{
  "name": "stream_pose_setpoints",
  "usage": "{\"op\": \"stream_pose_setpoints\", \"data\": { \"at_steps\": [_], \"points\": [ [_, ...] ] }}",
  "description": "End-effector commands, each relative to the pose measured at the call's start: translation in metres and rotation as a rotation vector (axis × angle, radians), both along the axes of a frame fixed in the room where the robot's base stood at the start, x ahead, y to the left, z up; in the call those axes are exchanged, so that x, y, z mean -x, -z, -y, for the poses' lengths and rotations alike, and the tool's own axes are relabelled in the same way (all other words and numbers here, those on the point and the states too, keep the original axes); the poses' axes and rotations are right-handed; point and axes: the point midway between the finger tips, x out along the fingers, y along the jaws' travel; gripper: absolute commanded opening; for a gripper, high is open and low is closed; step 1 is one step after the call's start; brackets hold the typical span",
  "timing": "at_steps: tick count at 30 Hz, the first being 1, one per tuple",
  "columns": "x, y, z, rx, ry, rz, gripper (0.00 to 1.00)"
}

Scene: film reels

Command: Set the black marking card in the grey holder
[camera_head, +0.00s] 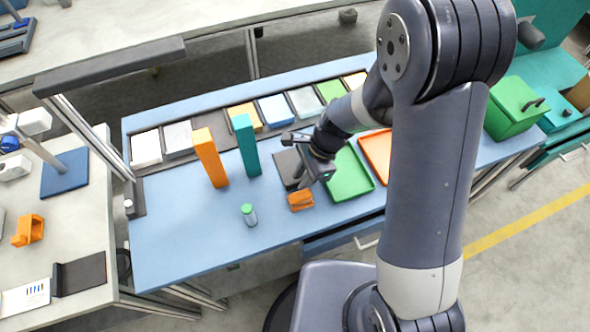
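My gripper (312,168) is over the blue worktable, just above or beside a dark grey flat piece (284,163) and left of a green tray. The arm comes down from the upper right. The fingers are small and partly hidden by the wrist, so I cannot tell whether they are open or shut, or whether they hold anything. I cannot make out the black marking card for certain; the dark flat piece may be a tray or a card. No grey holder stands out clearly; light grey (178,137) and dark grey bins (211,131) sit in the back row.
An orange upright block (210,157) and a teal upright block (246,146) stand left of my gripper. A green-capped bottle (249,215) and an orange piece (300,200) are nearer. The green tray (347,178) is at right. The table's front left is clear.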

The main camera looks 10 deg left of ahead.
Motion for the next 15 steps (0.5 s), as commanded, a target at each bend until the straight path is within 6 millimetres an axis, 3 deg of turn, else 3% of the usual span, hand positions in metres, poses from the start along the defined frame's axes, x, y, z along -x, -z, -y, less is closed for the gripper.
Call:
{"op": "stream_pose_setpoints", "data": {
  "at_steps": [6,15],
  "points": [
    [0.0001,0.0006,-0.0002,0.0,0.0,0.0,0.22],
    [0.0001,0.0004,-0.0001,0.0,0.0,0.0,0.0]
  ]
}}
